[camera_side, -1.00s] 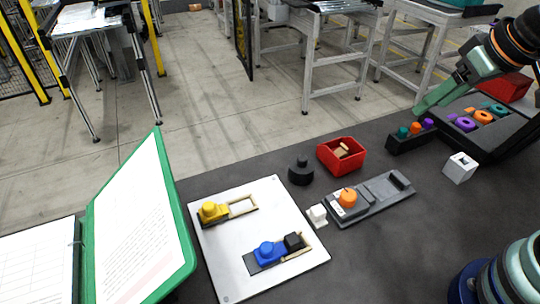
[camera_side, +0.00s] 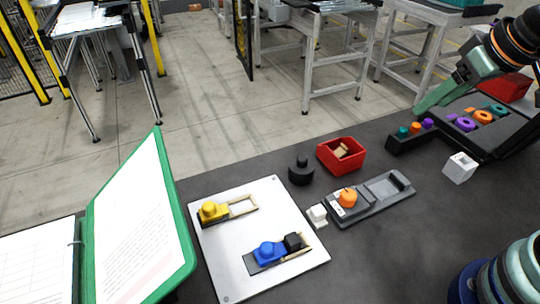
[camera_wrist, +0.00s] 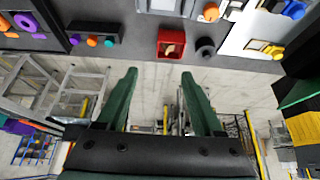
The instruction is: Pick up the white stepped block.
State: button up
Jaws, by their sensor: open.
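A small white stepped block (camera_side: 317,214) stands on the dark table, between the white board and the grey fixture, close to the fixture's left end. Its steps are small and hard to make out. My gripper (camera_side: 436,98) is at the upper right of the side view, raised and far from the block. In the wrist view my gripper (camera_wrist: 158,75) shows two green fingers spread apart with nothing between them. I cannot clearly pick out the block in the wrist view.
The grey fixture (camera_side: 376,199) holds an orange part (camera_side: 347,197). A red bin (camera_side: 341,155), a black stepped cylinder (camera_side: 301,171) and a white block with a hole (camera_side: 460,168) stand nearby. The white board (camera_side: 222,256) carries yellow and blue parts. A green binder (camera_side: 140,222) stands left.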

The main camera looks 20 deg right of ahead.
dwell(0.3)
jog(key=o, duration=0.4)
jog(key=shift+a, duration=0.1)
jog(key=m+g, duration=0.6)
jog(key=m, duration=1.2)
send_over(319, 209)
notch_tip(319, 209, down, 13)
notch_tip(319, 209, down, 12)
jog(key=shift+r, duration=0.1)
